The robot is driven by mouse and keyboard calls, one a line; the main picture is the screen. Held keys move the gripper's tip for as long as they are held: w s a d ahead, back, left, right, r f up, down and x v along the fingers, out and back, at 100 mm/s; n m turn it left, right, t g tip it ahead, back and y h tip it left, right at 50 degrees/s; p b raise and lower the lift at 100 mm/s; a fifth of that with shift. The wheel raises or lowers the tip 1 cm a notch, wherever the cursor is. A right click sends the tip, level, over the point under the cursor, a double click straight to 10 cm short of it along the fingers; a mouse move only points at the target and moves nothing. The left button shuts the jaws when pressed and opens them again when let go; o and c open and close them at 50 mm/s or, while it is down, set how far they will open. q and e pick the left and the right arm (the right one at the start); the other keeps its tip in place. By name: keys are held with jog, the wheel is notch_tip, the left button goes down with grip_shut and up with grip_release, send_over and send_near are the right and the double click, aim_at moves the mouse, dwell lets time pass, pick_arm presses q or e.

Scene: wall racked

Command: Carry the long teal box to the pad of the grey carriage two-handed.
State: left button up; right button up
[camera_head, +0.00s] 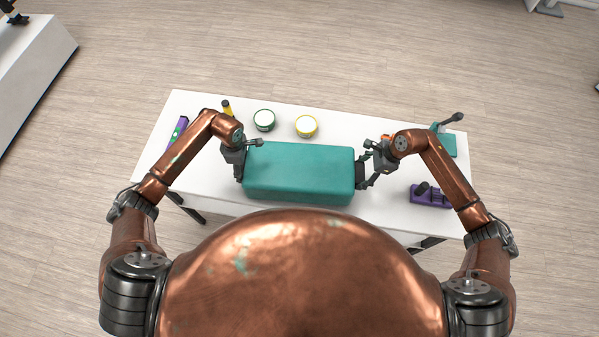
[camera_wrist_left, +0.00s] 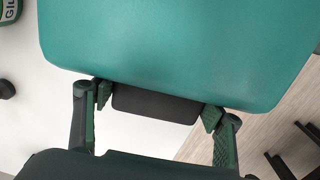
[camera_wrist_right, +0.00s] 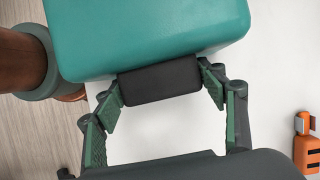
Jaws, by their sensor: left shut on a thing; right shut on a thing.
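The long teal box (camera_head: 300,172) lies lengthwise across in front of me, at the near edge of the white table. Each short end has a black handle, seen in the left wrist view (camera_wrist_left: 155,104) and the right wrist view (camera_wrist_right: 160,80). My left gripper (camera_head: 241,167) is shut on the left-end handle, one finger at each end of it. My right gripper (camera_head: 363,172) is shut on the right-end handle in the same way. The box looks about level. I cannot tell whether it touches the table. I cannot make out the grey carriage or its pad.
The white table (camera_head: 200,107) holds a green-rimmed tub (camera_head: 264,121) and a yellow-rimmed tub (camera_head: 306,126) behind the box. A purple tool (camera_head: 177,133) lies at left. A purple block (camera_head: 431,196) and a teal item (camera_head: 446,144) are at right. A white cabinet (camera_head: 32,62) stands far left.

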pick_arm(q)
jog(key=c, duration=1)
pick_arm(e)
jog(key=c, duration=1)
